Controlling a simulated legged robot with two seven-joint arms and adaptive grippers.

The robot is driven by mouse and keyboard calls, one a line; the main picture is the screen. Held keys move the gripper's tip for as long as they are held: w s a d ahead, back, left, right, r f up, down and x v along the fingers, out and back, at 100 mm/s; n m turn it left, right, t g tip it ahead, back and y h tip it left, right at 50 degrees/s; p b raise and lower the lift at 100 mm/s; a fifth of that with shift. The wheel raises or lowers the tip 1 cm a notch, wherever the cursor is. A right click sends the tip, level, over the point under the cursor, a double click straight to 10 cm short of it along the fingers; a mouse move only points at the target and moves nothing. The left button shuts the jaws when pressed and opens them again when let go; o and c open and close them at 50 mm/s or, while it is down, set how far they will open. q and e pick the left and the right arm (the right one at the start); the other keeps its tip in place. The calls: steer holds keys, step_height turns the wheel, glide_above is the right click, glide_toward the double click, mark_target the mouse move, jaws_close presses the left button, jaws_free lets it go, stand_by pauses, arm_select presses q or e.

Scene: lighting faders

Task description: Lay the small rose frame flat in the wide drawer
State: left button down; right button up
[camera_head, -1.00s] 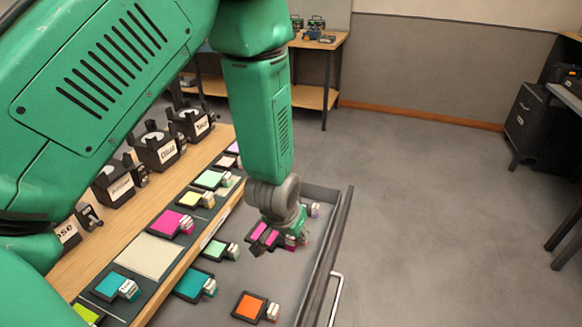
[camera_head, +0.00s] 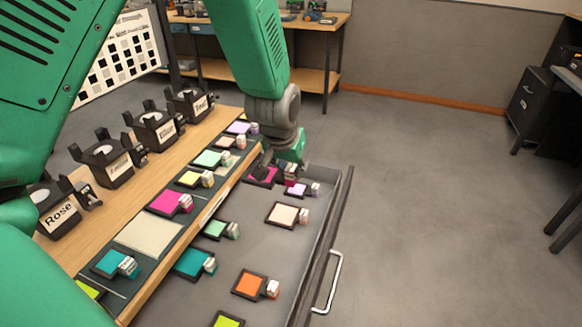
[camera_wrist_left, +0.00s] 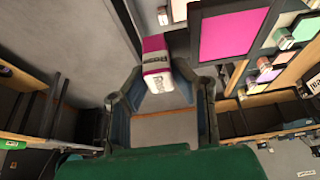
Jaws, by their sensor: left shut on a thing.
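The small rose frame (camera_head: 262,174), a magenta panel with a black border, is at the far end of the wide drawer (camera_head: 345,205). My left gripper (camera_head: 286,168) is above its right side, shut on its label tab. In the left wrist view the white and magenta tab (camera_wrist_left: 156,62) is between the fingers, with a magenta panel (camera_wrist_left: 232,34) beside it. The frame looks about level, partly hidden by the gripper. I cannot tell whether it touches the drawer floor. My right gripper is not in view.
In the drawer, lavender (camera_head: 297,190) and beige (camera_head: 283,214) frames lie close by, with orange (camera_head: 250,284) and teal (camera_head: 193,263) ones nearer. Another magenta frame (camera_head: 166,202) lies on the dark strip. Labelled black units (camera_head: 108,163) stand on the wooden top.

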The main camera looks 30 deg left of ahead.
arm_select(q)
steer(key=shift+a+f+b, duration=0.15)
steer(key=shift+f+b, duration=3.65)
steer(key=shift+f, duration=2.75)
steer(key=shift+a+f+b, duration=0.1)
steer(key=shift+f+b, duration=3.7)
steer(key=shift+f, duration=2.9)
steer(key=shift+s, duration=0.1)
steer(key=shift+f+b, duration=0.35)
steer(key=shift+f, duration=0.8)
steer(key=c, duration=1.3)
jaws_free()
